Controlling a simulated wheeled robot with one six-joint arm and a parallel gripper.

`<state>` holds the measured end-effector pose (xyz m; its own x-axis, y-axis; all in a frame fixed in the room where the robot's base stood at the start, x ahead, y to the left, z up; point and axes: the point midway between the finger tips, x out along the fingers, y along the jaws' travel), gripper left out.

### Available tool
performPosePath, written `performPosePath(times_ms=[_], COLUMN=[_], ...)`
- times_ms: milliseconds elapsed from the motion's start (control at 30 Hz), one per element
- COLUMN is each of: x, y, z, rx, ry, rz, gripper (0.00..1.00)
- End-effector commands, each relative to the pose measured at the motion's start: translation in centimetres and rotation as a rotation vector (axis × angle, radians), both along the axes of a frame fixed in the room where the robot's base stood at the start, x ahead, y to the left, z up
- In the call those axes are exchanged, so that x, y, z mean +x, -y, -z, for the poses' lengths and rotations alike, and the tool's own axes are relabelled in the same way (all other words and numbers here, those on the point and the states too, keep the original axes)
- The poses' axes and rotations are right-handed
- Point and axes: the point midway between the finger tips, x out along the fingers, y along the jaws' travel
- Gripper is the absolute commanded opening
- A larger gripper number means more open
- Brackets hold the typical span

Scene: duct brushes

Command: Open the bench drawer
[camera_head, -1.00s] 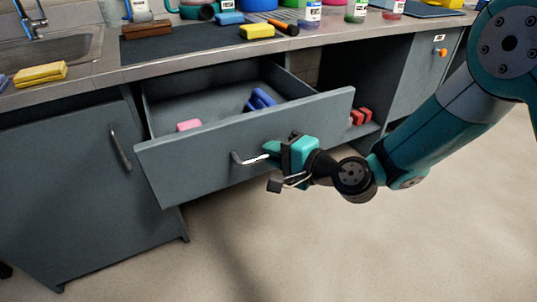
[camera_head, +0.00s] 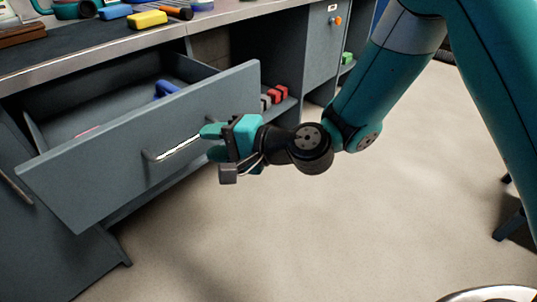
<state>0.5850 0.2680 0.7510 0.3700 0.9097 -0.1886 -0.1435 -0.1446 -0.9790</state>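The bench drawer (camera_head: 110,148) is pulled out of the grey bench, and its inside shows behind the front panel. A bar handle (camera_head: 178,149) is fixed across the drawer front. My gripper (camera_head: 212,143) is at the right part of the handle, in front of the panel. Its two teal fingers are spread apart, one higher and one lower, with a gap between them. The right end of the handle is partly hidden by the fingers, so I cannot tell whether they touch it.
A blue item (camera_head: 166,89) and a partly hidden pink item (camera_head: 88,132) lie in the drawer. Red blocks (camera_head: 276,94) sit on an open shelf at right. A yellow sponge (camera_head: 147,19) is on the benchtop. The floor (camera_head: 330,220) in front is mostly clear.

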Motion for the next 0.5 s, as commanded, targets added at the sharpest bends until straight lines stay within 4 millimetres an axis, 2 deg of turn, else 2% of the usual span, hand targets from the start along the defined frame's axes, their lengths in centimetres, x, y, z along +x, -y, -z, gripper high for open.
performPosePath(times_ms=[33, 100, 300, 500], x=[-0.3, -1.1, -2.8, -3.8], y=[1.4, 3.0, 7.3, 9.8], z=[0.5, 0.1, -1.0, -1.8], rx=[0.001, 0.001, 0.0, 0.0], ry=[0.0, 0.001, 0.0, 0.0], rz=[0.007, 0.006, 0.006, 0.003], gripper=[0.37, 0.37, 0.37, 0.37])
